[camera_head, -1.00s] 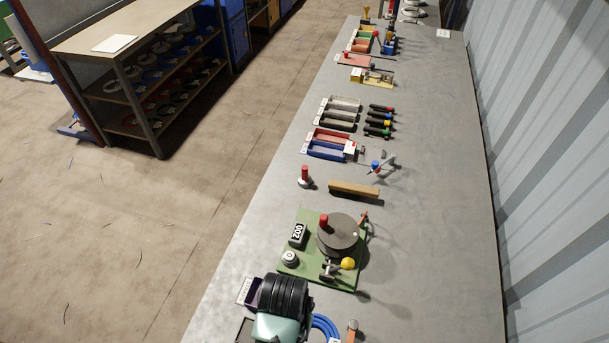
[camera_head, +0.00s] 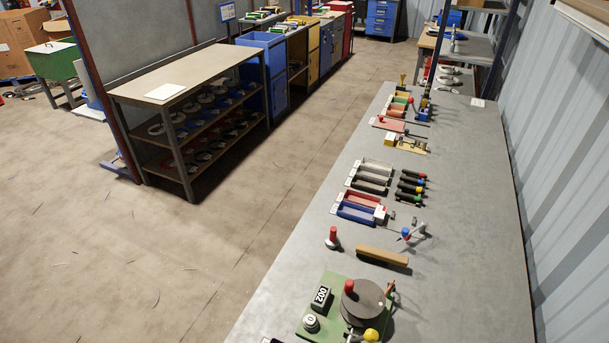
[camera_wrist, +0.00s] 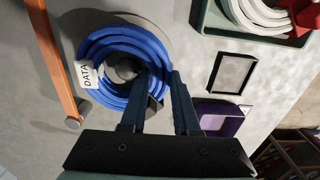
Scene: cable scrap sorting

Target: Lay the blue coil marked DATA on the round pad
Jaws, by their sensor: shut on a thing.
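The blue coil (camera_wrist: 152,51) with its white DATA tag (camera_wrist: 87,75) shows in the wrist view, left of centre. My gripper (camera_wrist: 163,82) is shut on the right side of the coil, one finger inside the ring and one outside. A darker grey round area, seemingly the round pad (camera_wrist: 92,22), shows behind the coil's upper edge. A dark grey rounded thing (camera_wrist: 122,70) shows in the coil's hole. I cannot tell whether the coil touches the surface below. The head view shows neither my gripper nor the coil.
In the wrist view, an orange bar (camera_wrist: 52,58) lies left of the coil. A black-framed tray (camera_wrist: 232,74), a purple bin (camera_wrist: 218,118) and a green tray (camera_wrist: 211,24) holding a white coil are at right. In the head view, a green board (camera_head: 311,326) with a reel stands on the bench.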

